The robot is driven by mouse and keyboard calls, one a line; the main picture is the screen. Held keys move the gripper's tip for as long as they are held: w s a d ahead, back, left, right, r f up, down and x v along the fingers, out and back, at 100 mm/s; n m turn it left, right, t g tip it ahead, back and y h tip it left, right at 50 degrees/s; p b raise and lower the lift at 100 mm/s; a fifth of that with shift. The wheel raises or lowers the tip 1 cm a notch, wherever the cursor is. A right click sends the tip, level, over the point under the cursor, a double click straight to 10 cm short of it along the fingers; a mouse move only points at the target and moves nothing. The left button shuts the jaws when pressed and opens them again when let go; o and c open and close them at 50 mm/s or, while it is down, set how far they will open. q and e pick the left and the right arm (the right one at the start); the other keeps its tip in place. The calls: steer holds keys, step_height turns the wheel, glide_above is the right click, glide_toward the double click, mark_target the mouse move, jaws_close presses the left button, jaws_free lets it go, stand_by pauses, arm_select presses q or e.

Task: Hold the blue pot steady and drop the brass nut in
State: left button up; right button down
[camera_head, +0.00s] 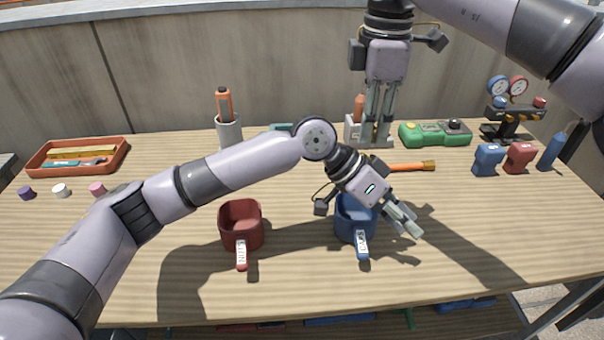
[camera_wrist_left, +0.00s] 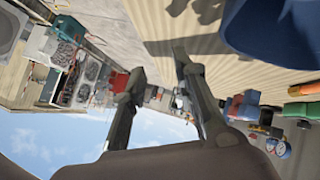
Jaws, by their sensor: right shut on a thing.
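The blue pot (camera_head: 348,226) stands upright on the bench, its handle with a white label pointing to the front edge. My left gripper (camera_head: 408,226) is open and empty just right of the pot; its wrist covers part of the pot's rim. In the left wrist view the gripper's two fingers (camera_wrist_left: 160,85) are apart and the blue pot (camera_wrist_left: 282,28) is outside them at upper right. My right gripper (camera_head: 377,143) points down at the back of the bench, its fingers close together on something I cannot make out. I cannot pick out the brass nut.
A red pot (camera_head: 240,222) with a labelled handle stands left of the blue pot. An orange-handled tool (camera_head: 408,167), green case (camera_head: 435,133), gauge stand (camera_head: 512,110) and blue and red blocks (camera_head: 488,160) lie behind. An orange tray (camera_head: 60,166) is far left. The front right is clear.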

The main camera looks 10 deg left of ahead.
arm_select(q)
steer(key=w+a+r+m+t+h, duration=0.1)
steer(key=w+a+r+m+t, duration=0.3)
steer(key=w+a, duration=0.6)
steer(key=s+a+f+h, duration=0.2)
steer(key=s+a+f, duration=0.15)
steer(key=a, duration=0.55)
steer(key=x, duration=1.1)
steer(key=shift+w+f, duration=0.25)
steer(key=shift+w, duration=0.1)
steer(key=shift+c, duration=0.2)
steer(key=shift+a, duration=0.1)
jaws_close()
